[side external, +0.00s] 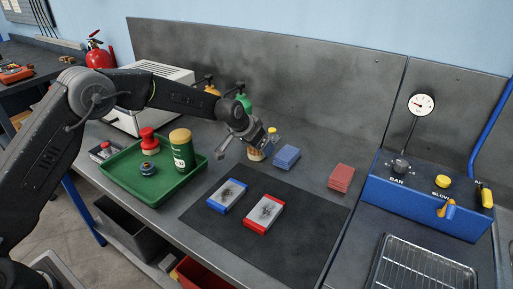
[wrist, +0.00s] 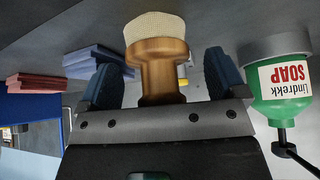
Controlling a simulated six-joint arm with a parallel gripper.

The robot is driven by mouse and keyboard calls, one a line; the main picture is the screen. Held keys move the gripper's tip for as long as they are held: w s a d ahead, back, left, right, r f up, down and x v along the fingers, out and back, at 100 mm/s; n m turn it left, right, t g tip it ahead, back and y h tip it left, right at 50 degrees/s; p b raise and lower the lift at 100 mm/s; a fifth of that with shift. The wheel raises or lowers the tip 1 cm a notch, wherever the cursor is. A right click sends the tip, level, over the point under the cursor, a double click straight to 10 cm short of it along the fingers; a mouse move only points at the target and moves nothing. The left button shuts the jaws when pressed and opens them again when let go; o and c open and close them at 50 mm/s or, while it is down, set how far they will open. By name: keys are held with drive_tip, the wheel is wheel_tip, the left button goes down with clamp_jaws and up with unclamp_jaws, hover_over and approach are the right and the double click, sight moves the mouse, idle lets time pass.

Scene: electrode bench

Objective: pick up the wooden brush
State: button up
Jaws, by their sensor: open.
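The wooden brush (wrist: 158,70) has a brown turned wooden handle and pale cream bristles. In the wrist view it stands between the two blue fingers of my gripper (wrist: 162,62), with a visible gap on each side. My gripper is open and not closed on it. In the side view my gripper (side external: 263,140) is low over the bench, right at the brush (side external: 255,154), which is partly hidden by it.
A green soap bottle (wrist: 280,105) is close beside my gripper. Blue pads (side external: 286,157) and red pads (side external: 341,177) lie to the right. A green tray (side external: 150,193) holds a jar. A dark mat (side external: 285,250) carries two framed plates in front.

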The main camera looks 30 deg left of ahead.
drive_tip(key=c, duration=1)
